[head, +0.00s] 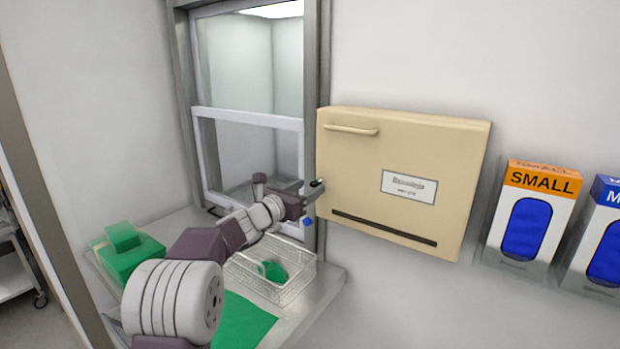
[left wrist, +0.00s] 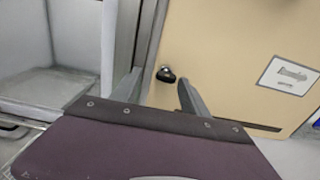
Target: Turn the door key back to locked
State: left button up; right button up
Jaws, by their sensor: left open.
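The cream cabinet door (head: 450,150) is closed on the wall, with a handle bar at its top left and a white label. A small black key or lock knob (left wrist: 166,74) is on its left edge in the left wrist view. Its turned angle is too small to tell. My left gripper (head: 312,190) is at that left edge in the head view. In the left wrist view the left gripper (left wrist: 160,92) is open, its two fingers spread to either side below the black knob, with nothing between them. My right gripper is not in view.
A metal-framed pass-through window (head: 247,117) stands left of the cabinet. Glove boxes (head: 545,185) hang at the right.

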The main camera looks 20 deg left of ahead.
pick_arm(q)
jog(key=shift+w+d+r, duration=0.2)
jog(key=shift+w+d, duration=0.15)
jog(key=shift+d, duration=0.05)
jog(key=shift+s+d+r, duration=0.1)
jog(key=shift+s+d, duration=0.05)
jog(key=shift+d, duration=0.25)
jog(key=shift+a, duration=0.15)
jog(key=shift+c, duration=0.6)
jog(key=shift+w+a, duration=0.15)
jog(key=shift+w, duration=0.05)
jog(key=c, duration=0.6)
grip_shut()
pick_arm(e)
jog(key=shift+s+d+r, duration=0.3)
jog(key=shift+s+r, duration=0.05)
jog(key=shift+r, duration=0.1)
